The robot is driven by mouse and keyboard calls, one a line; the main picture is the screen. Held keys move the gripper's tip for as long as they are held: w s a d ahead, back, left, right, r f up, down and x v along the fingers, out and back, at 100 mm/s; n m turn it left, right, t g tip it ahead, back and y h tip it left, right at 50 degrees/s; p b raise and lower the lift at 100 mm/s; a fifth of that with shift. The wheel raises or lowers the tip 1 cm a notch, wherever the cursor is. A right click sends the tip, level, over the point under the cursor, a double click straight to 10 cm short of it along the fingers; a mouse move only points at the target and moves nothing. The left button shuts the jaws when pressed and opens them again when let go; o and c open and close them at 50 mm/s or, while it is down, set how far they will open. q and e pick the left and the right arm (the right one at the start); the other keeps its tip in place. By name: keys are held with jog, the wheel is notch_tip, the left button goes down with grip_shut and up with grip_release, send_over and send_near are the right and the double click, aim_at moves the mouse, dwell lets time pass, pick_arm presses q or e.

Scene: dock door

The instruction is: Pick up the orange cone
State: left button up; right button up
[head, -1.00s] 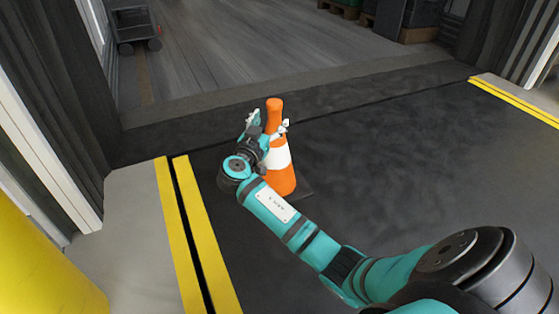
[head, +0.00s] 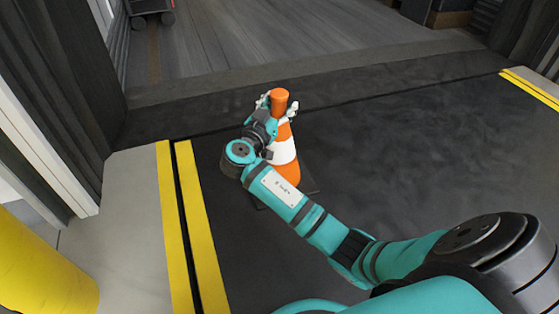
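The orange cone (head: 286,170) with a white band stands upright on its dark base on the dark dock plate, near the middle of the head view. My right gripper (head: 278,106) is at the cone's upper part, with one finger to the left and one to the right of the neck. The fingers look spread, with the orange top showing between them; I cannot tell whether they touch it. The gripper's body and wrist hide part of the cone's left side. My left gripper is not in view.
Yellow stripes (head: 200,235) run along the plate's left edge. A yellow post (head: 45,265) stands at the lower left. A cart (head: 150,10) and pallets (head: 440,15) are at the back on the planked floor. The plate right of the cone is clear.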

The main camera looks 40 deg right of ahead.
grip_shut()
jog(key=shift+w, duration=0.15)
